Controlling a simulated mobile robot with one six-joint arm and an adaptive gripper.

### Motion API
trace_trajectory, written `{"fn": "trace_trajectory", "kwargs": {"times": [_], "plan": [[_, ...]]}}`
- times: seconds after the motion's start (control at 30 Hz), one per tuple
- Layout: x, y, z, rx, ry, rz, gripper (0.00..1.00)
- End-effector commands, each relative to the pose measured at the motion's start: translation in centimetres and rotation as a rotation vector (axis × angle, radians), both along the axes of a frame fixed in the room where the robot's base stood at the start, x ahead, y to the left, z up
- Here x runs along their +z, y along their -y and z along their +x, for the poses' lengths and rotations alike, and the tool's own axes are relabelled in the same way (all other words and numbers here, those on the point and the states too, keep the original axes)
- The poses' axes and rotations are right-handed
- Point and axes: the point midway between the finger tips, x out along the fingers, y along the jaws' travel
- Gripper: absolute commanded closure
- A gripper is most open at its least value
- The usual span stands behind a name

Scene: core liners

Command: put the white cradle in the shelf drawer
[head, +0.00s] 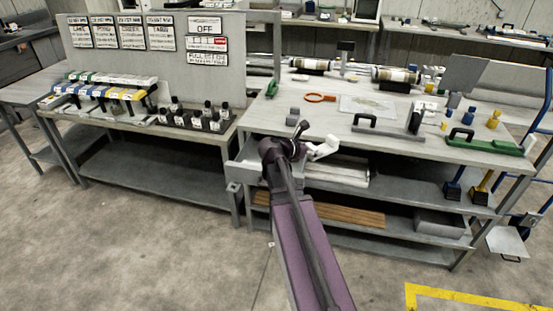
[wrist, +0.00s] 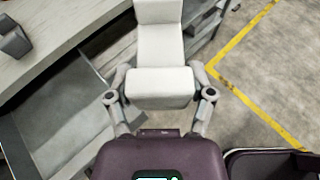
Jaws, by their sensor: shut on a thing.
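The white cradle (wrist: 158,48) is between the two fingers of my gripper (wrist: 160,96) in the wrist view. The fingers are shut on its near block, one on each side. In the head view the white cradle (head: 326,147) shows to the right of my gripper (head: 303,147), in front of the right table's front edge. The shelf drawer (head: 243,173) is pulled out under that table's left end, left of my gripper. My arm hides part of it. A grey tray-like surface, apparently the drawer (wrist: 62,115), shows at left in the wrist view.
The right table (head: 390,150) bears a grey block (head: 294,113), an orange ring-shaped tool (head: 318,98), dark handled tools and a green tool (head: 480,144). Lower shelves hold white stock and brown planks (head: 340,211). The left bench (head: 140,118) carries dark bottles. The floor in front is clear.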

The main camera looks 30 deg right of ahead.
Motion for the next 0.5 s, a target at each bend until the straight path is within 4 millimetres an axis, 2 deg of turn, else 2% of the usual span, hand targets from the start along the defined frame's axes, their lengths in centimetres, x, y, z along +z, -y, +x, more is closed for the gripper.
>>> {"fn": "trace_trajectory", "kwargs": {"times": [0.03,0.2,0.5], "plan": [[-1.5,0.9,0.6,-0.006,0.000,0.000,0.78],[-4.3,3.7,1.8,-0.021,0.000,0.000,0.78],[-7.7,7.8,3.1,-0.040,0.000,-0.001,0.78]]}}
